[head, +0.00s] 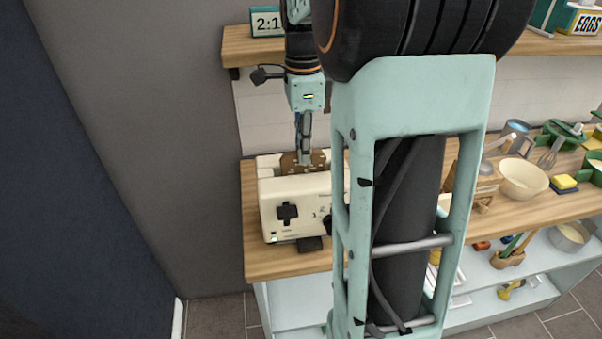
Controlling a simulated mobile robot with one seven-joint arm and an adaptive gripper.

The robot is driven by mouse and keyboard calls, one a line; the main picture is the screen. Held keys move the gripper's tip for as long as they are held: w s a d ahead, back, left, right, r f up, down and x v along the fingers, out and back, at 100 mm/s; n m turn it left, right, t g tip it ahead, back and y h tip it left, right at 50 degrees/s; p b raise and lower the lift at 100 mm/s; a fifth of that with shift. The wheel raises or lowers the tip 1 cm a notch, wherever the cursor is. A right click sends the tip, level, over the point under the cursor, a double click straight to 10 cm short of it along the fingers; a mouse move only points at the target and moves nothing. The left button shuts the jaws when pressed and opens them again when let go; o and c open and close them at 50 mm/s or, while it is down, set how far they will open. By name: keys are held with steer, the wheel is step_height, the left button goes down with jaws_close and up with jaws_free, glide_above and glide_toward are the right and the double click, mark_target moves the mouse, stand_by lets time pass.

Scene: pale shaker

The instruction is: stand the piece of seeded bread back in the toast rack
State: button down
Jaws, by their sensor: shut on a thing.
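A brown piece of seeded bread (289,163) shows at the top of the cream toaster (297,188), its upper part standing above the slot. Its lower edge is hidden, so I cannot tell how deep it sits. My gripper (304,157) points straight down over the toaster and is shut on the bread. I cannot make out a toast rack for certain; my arm hides much of the counter to the right of the toaster.
The toaster stands near the left end of the wooden counter (262,262). A wall shelf (250,46) with a clock (266,22) runs above.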

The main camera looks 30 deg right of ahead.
steer(key=shift+r+p, duration=0.75)
steer(key=shift+r, duration=0.1)
steer(key=shift+r+p, duration=1.55)
steer(key=shift+r, duration=0.15)
